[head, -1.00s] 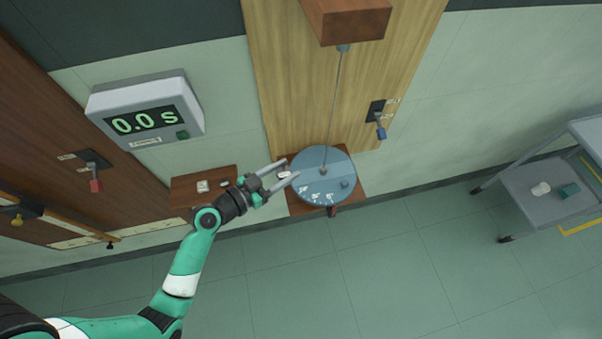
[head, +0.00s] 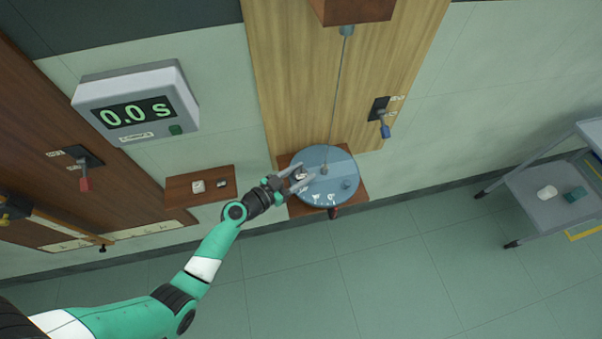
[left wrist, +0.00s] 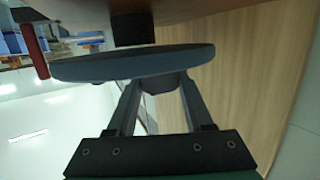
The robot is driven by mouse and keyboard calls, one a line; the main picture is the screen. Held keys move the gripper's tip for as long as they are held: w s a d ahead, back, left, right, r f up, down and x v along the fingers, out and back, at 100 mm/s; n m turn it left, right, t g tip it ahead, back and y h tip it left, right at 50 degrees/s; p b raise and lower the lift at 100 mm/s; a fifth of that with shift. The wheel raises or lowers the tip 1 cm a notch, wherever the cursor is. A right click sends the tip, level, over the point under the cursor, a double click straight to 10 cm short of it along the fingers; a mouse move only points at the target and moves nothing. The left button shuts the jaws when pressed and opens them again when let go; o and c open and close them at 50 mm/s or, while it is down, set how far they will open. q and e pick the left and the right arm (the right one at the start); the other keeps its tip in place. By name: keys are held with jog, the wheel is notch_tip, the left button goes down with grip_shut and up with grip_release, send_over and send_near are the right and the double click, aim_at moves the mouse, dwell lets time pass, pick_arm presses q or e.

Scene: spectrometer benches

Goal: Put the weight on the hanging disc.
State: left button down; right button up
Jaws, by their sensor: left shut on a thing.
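The hanging disc (head: 325,187) is a round blue-grey plate on a thin wire in the head view, above a small brown shelf. It spans the upper part of the left wrist view (left wrist: 110,66). My left gripper (head: 305,175) is over the disc's left part, its fingers shut on a small weight. The weight (head: 300,175) looks pale in the head view; in the left wrist view the weight (left wrist: 165,84) is a dark grey block between the fingertips, close against the disc's face. I cannot tell whether it touches the disc. My right gripper is not in view.
A small knob (head: 346,184) and white marks are on the disc. The wire (head: 336,100) rises from its middle. A timer (head: 137,105) reads 0.0 s. A wall shelf (head: 200,187) holds small items. A blue-handled switch (head: 384,129) is on the wooden panel; a grey cart (head: 540,210) stands at right.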

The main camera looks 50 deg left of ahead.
pick_arm(q)
jog(key=shift+f, duration=0.2)
jog(key=shift+c, duration=1.5)
grip_release()
jog(key=shift+r, duration=0.25)
jog(key=s+r, duration=0.2)
jog(key=s, duration=0.9)
jog(key=shift+s+a+r, duration=0.15)
jog(key=shift+s+a, duration=0.15)
jog(key=shift+s, duration=0.1)
